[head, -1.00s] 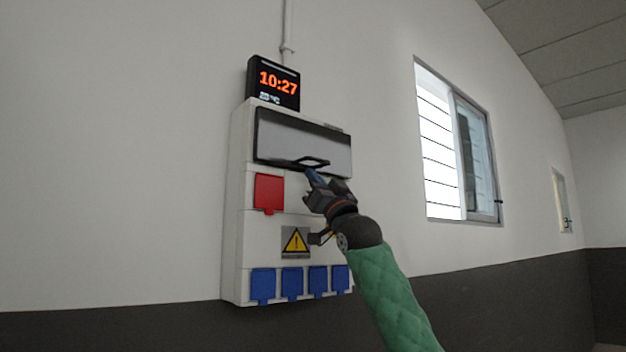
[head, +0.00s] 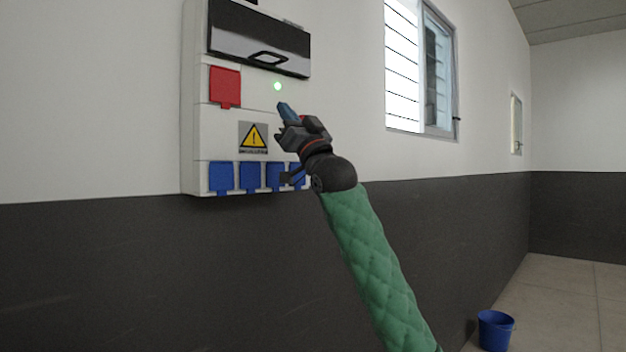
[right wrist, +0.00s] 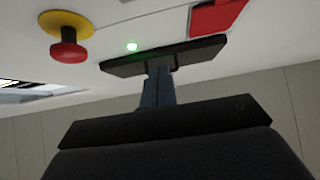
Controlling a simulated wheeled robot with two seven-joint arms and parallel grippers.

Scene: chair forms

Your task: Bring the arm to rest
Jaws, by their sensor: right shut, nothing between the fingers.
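My right gripper (head: 285,110), at the end of my green-sleeved arm, is shut and empty in the head view. Its blue fingers point up at the front of a white wall-mounted electrical box (head: 188,120), below a small lit green light (head: 277,86). I cannot tell the exact gap to the box. The right wrist view shows the shut blue fingers (right wrist: 158,85) and the green light (right wrist: 132,46). My left gripper is not in view.
The box has a dark cover with a handle (head: 268,58), a red socket cover (head: 225,86), a warning sign (head: 253,138) and blue socket covers (head: 221,177). The wrist view shows a red button (right wrist: 68,52). A window (head: 405,70) is right; a blue bucket (head: 496,330) stands on the floor.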

